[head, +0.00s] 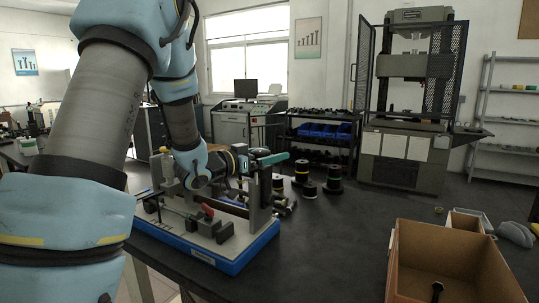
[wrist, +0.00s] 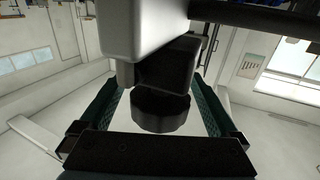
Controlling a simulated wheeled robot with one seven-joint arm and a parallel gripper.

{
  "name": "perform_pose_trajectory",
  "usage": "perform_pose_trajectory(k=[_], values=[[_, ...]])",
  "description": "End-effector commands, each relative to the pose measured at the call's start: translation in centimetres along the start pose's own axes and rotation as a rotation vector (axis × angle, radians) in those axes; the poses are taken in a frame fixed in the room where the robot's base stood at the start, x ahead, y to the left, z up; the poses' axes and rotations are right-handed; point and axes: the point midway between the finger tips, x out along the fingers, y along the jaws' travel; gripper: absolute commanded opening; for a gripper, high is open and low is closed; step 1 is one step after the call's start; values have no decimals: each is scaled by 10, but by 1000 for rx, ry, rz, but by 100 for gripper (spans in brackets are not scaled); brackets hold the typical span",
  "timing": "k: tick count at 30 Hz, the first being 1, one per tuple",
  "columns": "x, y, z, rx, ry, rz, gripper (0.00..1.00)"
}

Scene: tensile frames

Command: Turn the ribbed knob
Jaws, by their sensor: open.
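The ribbed knob (wrist: 160,110) is black and round with a scalloped edge. In the wrist view it sits below a dark block under a pale grey housing (wrist: 140,35). My gripper (wrist: 156,93) is open, with one teal textured finger on each side of the knob. A gap shows between the knob and each finger. In the head view my gripper (head: 272,160) is at the upright grey post of a test fixture (head: 205,242) on a blue-edged base. I cannot make out the knob in the head view; it seems hidden by the gripper and fixture.
The fixture stands on a dark bench (head: 325,235). Black spools (head: 333,180) with coloured bands stand behind it. An open cardboard box (head: 415,255) is at the front right, with a grey item (head: 515,234) beyond. The bench between fixture and box is clear.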

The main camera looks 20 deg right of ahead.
Motion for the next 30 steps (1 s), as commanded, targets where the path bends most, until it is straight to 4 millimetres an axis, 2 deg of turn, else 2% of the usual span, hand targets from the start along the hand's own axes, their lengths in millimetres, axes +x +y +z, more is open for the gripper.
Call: perform_pose_trajectory(k=[5,8,21,25,30], values=[[-2,0,0,0,0,-1,96],[-9,-1,1,1,-1,-2,96],[-89,-1,2,2,0,-4,96],[-102,0,1,0,0,-1,96],[-108,0,0,0,0,-1,96]])
